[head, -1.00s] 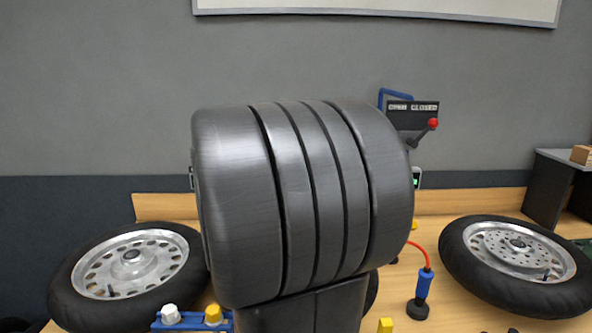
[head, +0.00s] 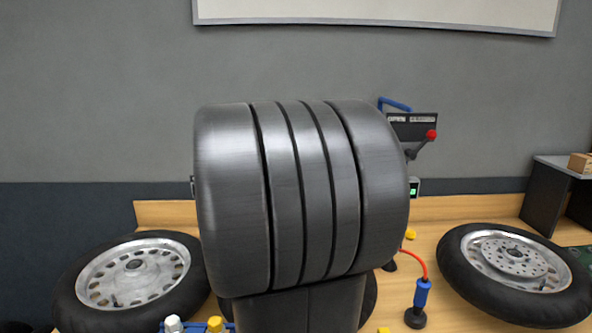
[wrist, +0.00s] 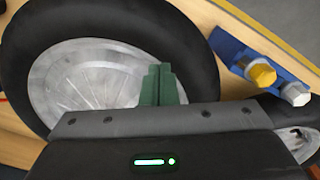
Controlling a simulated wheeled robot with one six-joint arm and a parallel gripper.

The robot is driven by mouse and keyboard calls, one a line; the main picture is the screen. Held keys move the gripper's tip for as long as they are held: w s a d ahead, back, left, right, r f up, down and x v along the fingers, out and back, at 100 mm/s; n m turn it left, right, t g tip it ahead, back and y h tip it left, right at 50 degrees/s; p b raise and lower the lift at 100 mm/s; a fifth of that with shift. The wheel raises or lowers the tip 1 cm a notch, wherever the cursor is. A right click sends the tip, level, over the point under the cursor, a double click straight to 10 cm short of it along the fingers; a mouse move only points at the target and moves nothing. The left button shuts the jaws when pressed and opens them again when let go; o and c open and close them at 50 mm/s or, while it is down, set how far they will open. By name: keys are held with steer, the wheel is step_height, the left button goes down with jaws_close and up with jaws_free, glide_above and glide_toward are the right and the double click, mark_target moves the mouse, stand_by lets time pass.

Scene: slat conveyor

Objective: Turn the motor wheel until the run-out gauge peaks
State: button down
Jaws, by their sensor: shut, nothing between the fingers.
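A wheel with a black tyre (wrist: 195,40) and a smooth silver disc (wrist: 85,85) fills the left of the wrist view; it looks like the motor wheel. In the head view my dark arm hides most of it, and only a bit of black tyre (head: 369,297) shows. My gripper (wrist: 158,72) has green fingers, shut together and empty, in front of the silver disc near its edge. I cannot tell whether they touch it. A small box with a green display (head: 413,187), perhaps the run-out gauge, stands behind my arm; its reading is too small to tell.
A silver wheel with holes (head: 133,278) lies at left, another with a drilled disc (head: 512,254) at right. A blue block with yellow and white caps (wrist: 262,72) sits near the bench edge. A blue-handled tool (head: 422,294) and a red-knobbed lever (head: 431,134) stand right of my arm.

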steer(key=w+d, duration=0.1)
steer(key=d, duration=0.4)
steer(key=w+d+p, duration=0.1)
steer(key=d, duration=0.4)
steer(key=w+d+p, duration=0.1)
steer(key=d, duration=0.4)
steer(key=shift+w+d, duration=0.15)
steer(key=shift+f+b, duration=0.3)
steer(key=shift+f, duration=0.05)
steer(key=shift+f+b, duration=0.85)
steer(key=shift+f, duration=0.4)
steer(key=shift+s+a+r, duration=0.1)
steer(key=shift+s+a, duration=0.55)
steer(key=shift+a, duration=0.3)
steer(key=shift+s+a+f, duration=0.1)
steer(key=shift+s+a, duration=0.5)
steer(key=shift+a, duration=0.3)
steer(key=shift+s+a+r, duration=0.1)
steer(key=shift+s+a, duration=0.55)
steer(key=shift+a, duration=0.3)
steer(key=shift+s+a, duration=0.2)
steer(key=shift+a, duration=0.85)
steer(key=shift+s+a, duration=0.25)
steer(key=shift+a, duration=0.85)
steer(key=shift+s+a, duration=0.2)
steer(key=shift+a, duration=0.85)
